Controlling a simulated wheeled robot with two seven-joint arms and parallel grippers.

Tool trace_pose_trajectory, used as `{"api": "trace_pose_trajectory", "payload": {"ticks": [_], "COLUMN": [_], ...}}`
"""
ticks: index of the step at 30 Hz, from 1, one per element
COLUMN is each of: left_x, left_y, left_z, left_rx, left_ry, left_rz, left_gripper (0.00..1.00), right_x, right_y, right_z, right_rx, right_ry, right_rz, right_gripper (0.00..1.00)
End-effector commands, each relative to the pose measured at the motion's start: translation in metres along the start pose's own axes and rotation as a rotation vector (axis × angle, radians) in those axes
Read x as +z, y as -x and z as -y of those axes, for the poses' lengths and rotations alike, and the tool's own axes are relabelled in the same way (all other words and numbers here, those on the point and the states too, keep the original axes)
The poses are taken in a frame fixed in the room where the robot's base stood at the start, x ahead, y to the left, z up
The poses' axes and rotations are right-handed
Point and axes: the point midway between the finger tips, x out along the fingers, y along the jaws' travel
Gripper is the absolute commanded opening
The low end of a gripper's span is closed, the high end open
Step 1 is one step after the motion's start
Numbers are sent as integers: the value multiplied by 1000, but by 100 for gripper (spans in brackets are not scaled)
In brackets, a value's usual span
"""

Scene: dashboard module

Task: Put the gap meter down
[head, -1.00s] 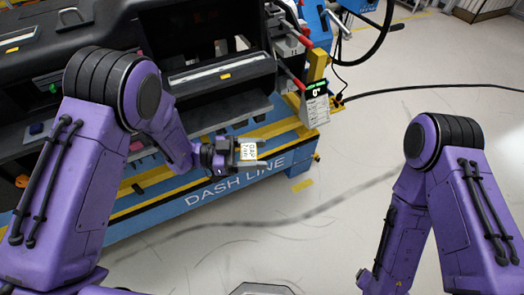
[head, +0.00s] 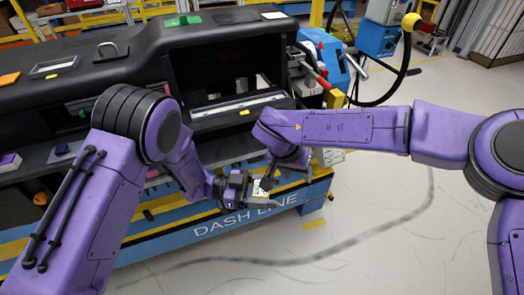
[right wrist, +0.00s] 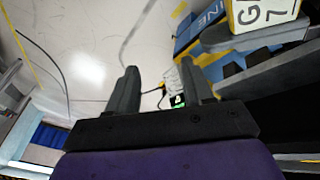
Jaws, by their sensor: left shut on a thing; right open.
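The gap meter (head: 260,188), a small white and yellow block with dark lettering, is in my left gripper (head: 262,201) in front of the blue dash line stand. In the right wrist view the gap meter (right wrist: 262,14) shows at the top right, with dark left-gripper fingers beside it. My right gripper (head: 268,182) is close to the gap meter in the head view and partly overlaps it. In the right wrist view my right gripper (right wrist: 160,88) is open with nothing held between its fingers, and the meter lies to their right.
The black dashboard module (head: 140,60) fills the back left, above the blue DASH LINE stand (head: 215,225). A blue machine (head: 325,62) with red handles and a black hose stands at the back.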

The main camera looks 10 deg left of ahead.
Motion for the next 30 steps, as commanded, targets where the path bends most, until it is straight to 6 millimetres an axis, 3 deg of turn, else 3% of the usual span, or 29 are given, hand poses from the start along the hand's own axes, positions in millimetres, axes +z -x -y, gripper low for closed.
{"api": "trace_pose_trajectory", "payload": {"ticks": [1,3,6,11,14,24,30], "left_x": [0,0,0,0,0,0,0], "left_y": [0,0,0,0,0,0,0], "left_z": [0,0,0,0,0,0,0], "left_rx": [0,0,0,0,0,0,0], "left_ry": [0,0,0,0,0,0,0], "left_rz": [0,0,-1,0,-1,0,-1], "left_gripper": [23,23,23,23,23,23,23], "right_x": [4,11,20,29,32,54,64], "right_y": [31,68,108,138,133,64,36], "right_z": [12,24,34,40,43,59,66], "right_rx": [-48,-117,-202,-272,-278,-276,-276], "right_ry": [52,135,231,312,324,323,321], "right_rz": [59,137,214,266,274,272,272], "right_gripper": [51,51,51,51,51,51,51]}}
